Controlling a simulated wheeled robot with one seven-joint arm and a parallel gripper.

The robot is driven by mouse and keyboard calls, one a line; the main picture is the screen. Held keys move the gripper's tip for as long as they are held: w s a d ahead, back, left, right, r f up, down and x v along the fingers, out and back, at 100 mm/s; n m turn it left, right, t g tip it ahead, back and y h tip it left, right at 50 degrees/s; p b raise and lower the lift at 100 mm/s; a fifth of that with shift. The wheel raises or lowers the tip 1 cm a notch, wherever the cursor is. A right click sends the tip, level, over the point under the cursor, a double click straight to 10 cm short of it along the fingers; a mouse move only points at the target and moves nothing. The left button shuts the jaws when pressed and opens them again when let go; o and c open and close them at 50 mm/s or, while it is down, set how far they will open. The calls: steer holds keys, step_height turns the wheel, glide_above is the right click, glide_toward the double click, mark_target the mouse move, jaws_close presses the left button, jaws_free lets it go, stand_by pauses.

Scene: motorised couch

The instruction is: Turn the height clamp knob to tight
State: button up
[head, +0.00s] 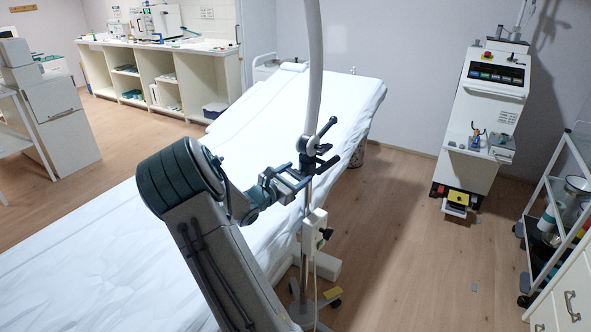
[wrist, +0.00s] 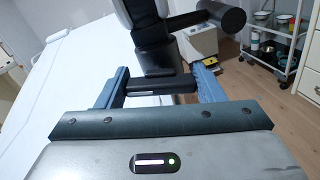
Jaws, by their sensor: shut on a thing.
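The height clamp knob (wrist: 160,86) shows in the wrist view as a dark crossbar on the clamp fitting. My gripper (wrist: 158,76) has one blue finger at each end of this bar and is shut on it. In the head view my gripper (head: 293,180) reaches the pole's clamp (head: 308,150) from the left, beside the couch. The knob is mostly hidden there by the fingers and the clamp. I cannot read from the frames how tight it is.
A black handle (wrist: 220,20) sticks out right of the clamp. Below, a white box (head: 314,228) with a black knob (head: 326,234) sits on the pole. The white-covered couch (head: 120,255) lies left.

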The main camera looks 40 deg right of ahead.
steer(key=shift+w+r+n+p, duration=0.1)
steer(key=shift+n+p, duration=0.7)
steer(key=shift+n, duration=0.4)
steer(key=o, duration=1)
steer(key=b+v, duration=0.1)
steer(key=v, duration=1.3)
